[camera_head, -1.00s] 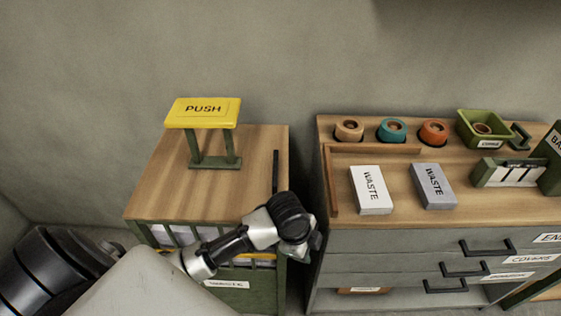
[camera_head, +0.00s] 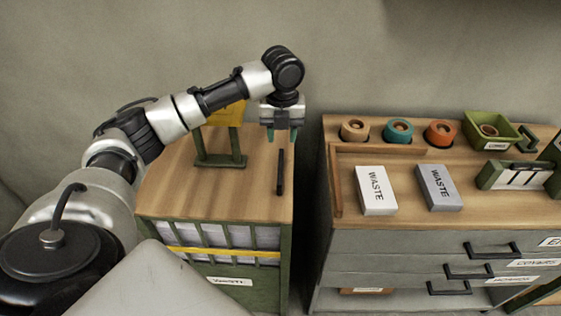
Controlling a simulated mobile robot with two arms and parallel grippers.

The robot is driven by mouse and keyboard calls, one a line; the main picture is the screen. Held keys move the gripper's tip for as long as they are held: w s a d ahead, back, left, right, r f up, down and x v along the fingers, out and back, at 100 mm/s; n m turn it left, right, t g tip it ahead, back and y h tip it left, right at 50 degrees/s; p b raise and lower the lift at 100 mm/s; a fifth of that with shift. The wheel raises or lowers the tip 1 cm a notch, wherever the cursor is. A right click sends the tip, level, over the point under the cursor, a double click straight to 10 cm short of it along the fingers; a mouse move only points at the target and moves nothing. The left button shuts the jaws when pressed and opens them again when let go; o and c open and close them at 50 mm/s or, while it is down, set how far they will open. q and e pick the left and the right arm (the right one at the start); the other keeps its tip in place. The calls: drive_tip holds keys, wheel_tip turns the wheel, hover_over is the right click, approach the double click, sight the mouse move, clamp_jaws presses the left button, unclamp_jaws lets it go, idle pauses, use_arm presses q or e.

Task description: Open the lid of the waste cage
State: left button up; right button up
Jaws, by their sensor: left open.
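The waste cage (camera_head: 228,248) stands at the left, a green barred box with a yellow band and a white label. Pale paper shows behind its bars. Its wooden lid (camera_head: 210,192) lies flat and shut on top. A dark upright bar handle (camera_head: 281,172) stands at the lid's right side. My left gripper (camera_head: 281,136) is open and empty, pointing down just above and behind the handle, apart from it as far as I can tell. My right gripper is not in view.
A yellow push plate (camera_head: 226,115) on a green stand (camera_head: 220,161) is on the lid, partly hidden by my left arm. A grey drawer cabinet (camera_head: 400,242) stands right, across a narrow gap, carrying two waste blocks (camera_head: 376,190), several rolls and a green tray (camera_head: 489,128).

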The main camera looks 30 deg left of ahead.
sight(280, 165)
use_arm(q)
drive_tip(key=f, duration=1)
drive_tip(key=shift+a+f+p, duration=0.1)
drive_tip(key=shift+a+p, duration=0.15)
drive_tip(key=shift+p, duration=0.1)
drive_tip(key=shift+c, duration=0.3)
clamp_jaws()
